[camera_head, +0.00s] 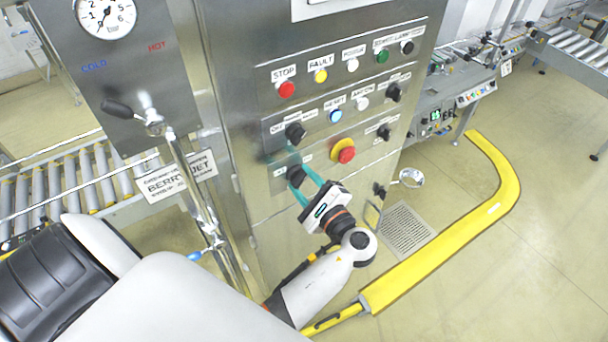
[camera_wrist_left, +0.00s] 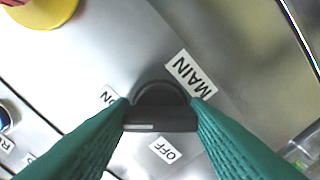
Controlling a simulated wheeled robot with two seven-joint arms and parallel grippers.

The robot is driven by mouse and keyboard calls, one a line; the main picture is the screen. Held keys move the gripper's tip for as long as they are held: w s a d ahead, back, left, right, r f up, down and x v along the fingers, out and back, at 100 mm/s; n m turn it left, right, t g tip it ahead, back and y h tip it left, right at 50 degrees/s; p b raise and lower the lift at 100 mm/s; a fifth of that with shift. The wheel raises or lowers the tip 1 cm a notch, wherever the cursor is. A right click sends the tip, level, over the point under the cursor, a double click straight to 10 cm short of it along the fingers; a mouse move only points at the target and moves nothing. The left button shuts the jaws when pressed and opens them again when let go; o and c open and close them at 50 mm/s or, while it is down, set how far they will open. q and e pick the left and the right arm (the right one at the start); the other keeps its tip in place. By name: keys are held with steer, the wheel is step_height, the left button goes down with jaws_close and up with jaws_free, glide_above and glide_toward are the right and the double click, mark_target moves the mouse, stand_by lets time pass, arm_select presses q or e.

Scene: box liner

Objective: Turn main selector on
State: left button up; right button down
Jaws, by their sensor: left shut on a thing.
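The main selector (camera_head: 295,174) is a black rotary knob on the lower left of the steel control panel. In the left wrist view it (camera_wrist_left: 160,108) sits between the labels MAIN, ON and OFF. Its grip bar lies across the picture, with a pale mark near the bar's left end. My left gripper (camera_head: 299,181) is shut on the knob, with one teal finger at each end of the bar in the wrist view (camera_wrist_left: 161,116). My right gripper is not in view.
A red and yellow emergency button (camera_head: 346,155) is to the right of the knob. Another black selector (camera_head: 295,132) is above it. A valve pipe (camera_head: 190,180) stands left of the panel. A yellow floor barrier (camera_head: 440,252) runs at the right.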

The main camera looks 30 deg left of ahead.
arm_select(q)
steer(key=shift+f+m, duration=0.1)
steer(key=shift+m, duration=0.2)
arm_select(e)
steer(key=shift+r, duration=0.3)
arm_select(q)
steer(key=o, duration=1)
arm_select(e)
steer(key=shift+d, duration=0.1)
